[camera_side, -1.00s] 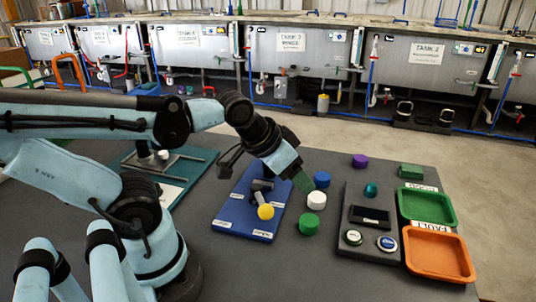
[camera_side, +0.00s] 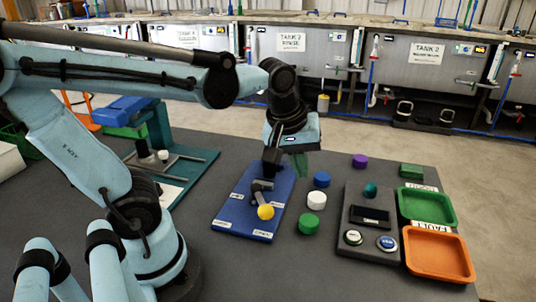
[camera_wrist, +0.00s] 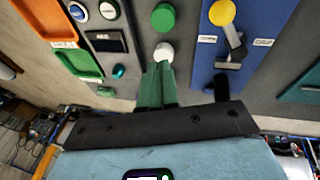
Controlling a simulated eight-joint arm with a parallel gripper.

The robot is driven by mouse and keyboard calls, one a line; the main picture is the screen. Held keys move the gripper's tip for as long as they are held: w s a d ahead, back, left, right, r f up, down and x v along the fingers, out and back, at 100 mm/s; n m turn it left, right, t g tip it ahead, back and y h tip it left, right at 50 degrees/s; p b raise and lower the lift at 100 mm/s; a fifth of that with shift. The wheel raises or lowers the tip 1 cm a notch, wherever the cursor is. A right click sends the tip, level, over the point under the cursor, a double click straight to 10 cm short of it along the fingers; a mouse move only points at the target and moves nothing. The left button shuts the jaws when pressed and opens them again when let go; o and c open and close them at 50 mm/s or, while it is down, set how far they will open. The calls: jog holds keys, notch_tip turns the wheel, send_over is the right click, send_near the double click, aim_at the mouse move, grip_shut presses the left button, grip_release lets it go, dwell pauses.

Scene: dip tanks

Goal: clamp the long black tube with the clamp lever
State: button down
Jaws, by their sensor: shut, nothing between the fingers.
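The clamp lever (camera_side: 257,197), a grey bar with a yellow knob (camera_side: 265,211), sits on a blue board (camera_side: 235,217). In the wrist view the lever (camera_wrist: 236,42) and its knob (camera_wrist: 222,12) lie right of my fingers. My gripper (camera_side: 301,170) is above the far right side of the board, its green fingers together and empty, pointing down. In the wrist view my gripper (camera_wrist: 160,66) overlaps the white button's near edge. A dark upright piece (camera_side: 271,160) shows beside the gripper, above the board; I cannot tell whether it is the long black tube.
Blue (camera_side: 322,179), white (camera_side: 316,200), green (camera_side: 309,223) and purple (camera_side: 360,161) round pieces stand right of the board. A dark panel with buttons (camera_side: 350,255), a green tray (camera_side: 455,221) and an orange tray (camera_side: 468,270) are farther right. A teal stand (camera_side: 195,165) is left.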

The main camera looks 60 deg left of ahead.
aim_at(262, 203)
jog(key=w+n+g, duration=0.1)
jog(key=n+g, duration=0.1)
jog(key=n, duration=0.5)
jog(key=w+n+g, duration=0.2)
jog(key=n, duration=0.5)
jog(key=w+n+g, duration=0.1)
jog(key=n+g, duration=0.2)
jog(key=n, duration=0.4)
jog(key=shift+w+r+y, duration=0.15)
jog(key=shift+r+y, duration=0.1)
jog(key=shift+y, duration=0.15)
jog(key=x, duration=0.9)
jog(key=shift+a+f, duration=0.1)
jog(key=shift+f, duration=0.25)
jog(key=s, duration=0.2)
jog(key=s+a, duration=0.1)
jog(key=shift+f, duration=0.4)
jog(key=shift+s+a+f, duration=0.1)
jog(key=shift+s+a, duration=0.15)
jog(key=shift+s, duration=0.2)
jog(key=shift+s, duration=0.1)
